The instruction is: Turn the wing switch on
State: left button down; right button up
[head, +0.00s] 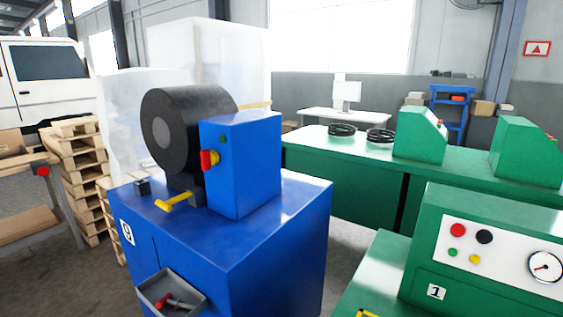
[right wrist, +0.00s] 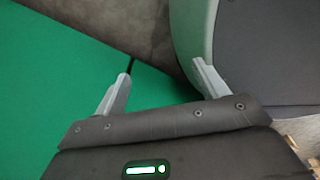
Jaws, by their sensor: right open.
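A red switch (head: 208,159) with a yellow plate, which looks like the wing switch, sits on the side of a blue box (head: 243,160) on the blue machine (head: 270,250). It is small in the head view, so I cannot tell its exact turn. Neither gripper shows in the head view.
A black drum (head: 185,125) and a yellow lever (head: 175,202) stand beside the blue box. A grey tray (head: 158,300) with a red-handled tool juts from the machine's front. A green machine (head: 460,285) with buttons and a gauge fills the right foreground. Pallets (head: 80,170) stand left.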

aim_at(209, 157)
jog(key=z, duration=2.3)
jog(key=k, duration=1)
jog(key=u, duration=1.25)
jog(key=i, duration=0.5)
